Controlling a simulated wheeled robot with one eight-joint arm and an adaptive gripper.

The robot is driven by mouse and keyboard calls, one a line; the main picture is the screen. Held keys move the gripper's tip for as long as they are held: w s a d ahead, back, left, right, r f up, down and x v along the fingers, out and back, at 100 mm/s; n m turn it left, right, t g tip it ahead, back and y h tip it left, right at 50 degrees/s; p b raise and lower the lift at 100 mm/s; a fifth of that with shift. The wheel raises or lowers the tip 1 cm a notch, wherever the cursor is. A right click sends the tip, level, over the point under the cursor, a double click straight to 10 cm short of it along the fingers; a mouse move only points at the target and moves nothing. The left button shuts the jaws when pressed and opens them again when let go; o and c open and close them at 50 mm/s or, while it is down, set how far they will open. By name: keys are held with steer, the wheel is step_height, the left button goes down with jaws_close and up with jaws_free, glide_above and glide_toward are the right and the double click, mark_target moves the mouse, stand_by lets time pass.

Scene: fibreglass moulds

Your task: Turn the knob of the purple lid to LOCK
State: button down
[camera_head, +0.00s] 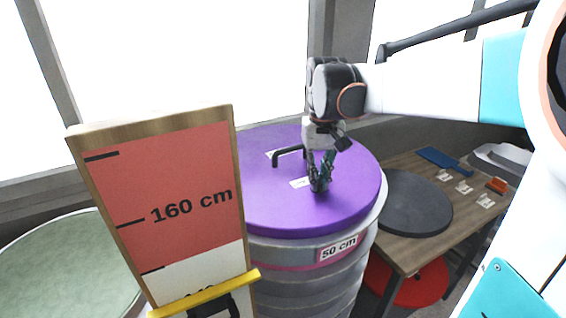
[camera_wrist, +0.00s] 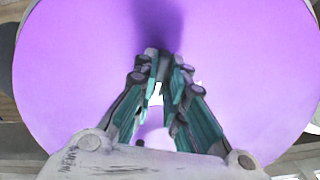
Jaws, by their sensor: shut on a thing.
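The purple lid (camera_head: 265,205) lies on top of a stack of grey round moulds. It fills most of the wrist view (camera_wrist: 70,70). My gripper (camera_head: 319,186) points down at the middle-right part of the lid, its fingers closed together. In the wrist view my gripper (camera_wrist: 160,68) has its fingertips close together on what seems to be the knob. The knob is almost wholly hidden by the fingers, so its angle cannot be told. A small white label (camera_head: 300,183) lies beside the fingertips, its text too small to read.
A black handle (camera_head: 288,153) stands on the lid behind my gripper. A height board (camera_head: 175,185) with a yellow bar (camera_head: 205,294) stands at the front left. A wooden table (camera_head: 405,166) with a dark disc (camera_head: 413,203) is to the right. A pale green round top (camera_head: 65,270) is at the left.

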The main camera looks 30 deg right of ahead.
steer(key=n+b, duration=0.1)
steer(key=n, duration=0.5)
steer(key=n+b, duration=0.1)
steer(key=n, duration=0.5)
steer(key=shift+n, duration=0.3)
stand_by(0.4)
steer(key=c, duration=1.6)
jaws_free()
steer(key=shift+c, duration=0.2)
steer(key=shift+r, duration=0.15)
step_height(320, 180, up, 12)
